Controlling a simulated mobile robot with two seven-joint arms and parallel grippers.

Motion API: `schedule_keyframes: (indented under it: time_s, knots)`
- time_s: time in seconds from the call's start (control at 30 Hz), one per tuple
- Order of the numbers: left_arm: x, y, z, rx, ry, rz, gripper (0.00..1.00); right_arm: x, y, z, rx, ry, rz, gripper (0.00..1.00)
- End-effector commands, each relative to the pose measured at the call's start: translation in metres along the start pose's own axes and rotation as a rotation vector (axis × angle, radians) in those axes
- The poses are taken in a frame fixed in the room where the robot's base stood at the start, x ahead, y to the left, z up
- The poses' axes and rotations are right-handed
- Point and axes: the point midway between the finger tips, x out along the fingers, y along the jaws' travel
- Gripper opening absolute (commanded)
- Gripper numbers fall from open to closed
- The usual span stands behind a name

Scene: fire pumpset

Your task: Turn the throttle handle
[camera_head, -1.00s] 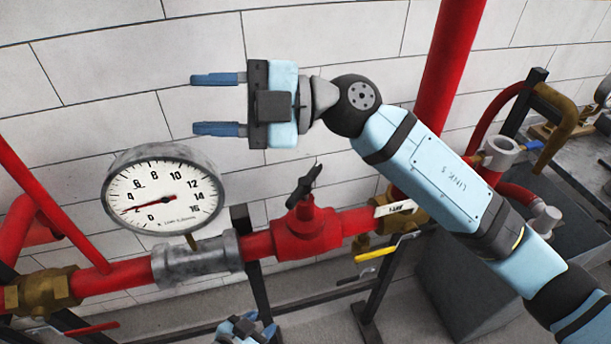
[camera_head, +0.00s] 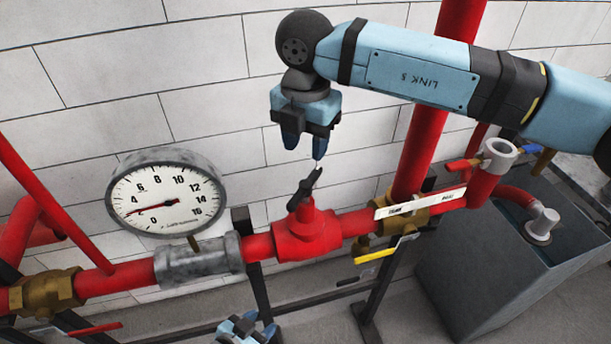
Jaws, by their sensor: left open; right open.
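The black handle (camera_head: 305,189) stands tilted on top of the red valve body (camera_head: 306,234) in the red pipe; I take it as the throttle handle. My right gripper (camera_head: 304,149) comes in from the upper right. It points down, open and empty, just above the handle and apart from it as far as I can see. My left gripper (camera_head: 248,330) is partly in view at the bottom edge, below the pipe and away from the handle. It is open, with little of it showing.
A pressure gauge (camera_head: 166,198) stands on the pipe left of the valve. A white label (camera_head: 423,202) and a yellow lever (camera_head: 376,256) lie right of it. A red vertical pipe (camera_head: 418,150) rises behind my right arm. A dark grey box (camera_head: 480,270) stands at the right.

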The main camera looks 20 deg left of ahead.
Motion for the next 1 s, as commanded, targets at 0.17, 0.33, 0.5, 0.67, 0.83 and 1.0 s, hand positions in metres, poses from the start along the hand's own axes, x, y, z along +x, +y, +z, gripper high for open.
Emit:
schedule_keyframes:
  time_s: [0.17,0.33,0.5,0.67,0.83,1.0]
  knots:
    - [-0.007,-0.003,-0.011,0.001,0.004,-0.007,0.46,0.037,0.000,-0.001,-0.001,0.005,0.000,0.43]
    - [-0.011,-0.006,-0.015,0.001,0.004,-0.014,0.46,0.068,0.000,-0.001,-0.001,0.004,0.000,0.43]
    - [-0.013,-0.006,-0.016,0.000,0.002,-0.015,0.46,0.085,0.000,-0.001,-0.001,0.003,0.002,0.43]
    - [-0.013,-0.005,-0.016,-0.001,0.000,-0.015,0.46,0.092,0.000,-0.001,-0.002,0.003,0.002,0.43]
    - [-0.013,-0.004,-0.015,-0.002,0.000,-0.014,0.46,0.092,0.001,-0.001,-0.002,0.003,0.003,0.43]
    - [-0.013,-0.004,-0.015,-0.002,-0.001,-0.013,0.46,0.092,0.001,-0.001,-0.002,0.003,0.003,0.13]
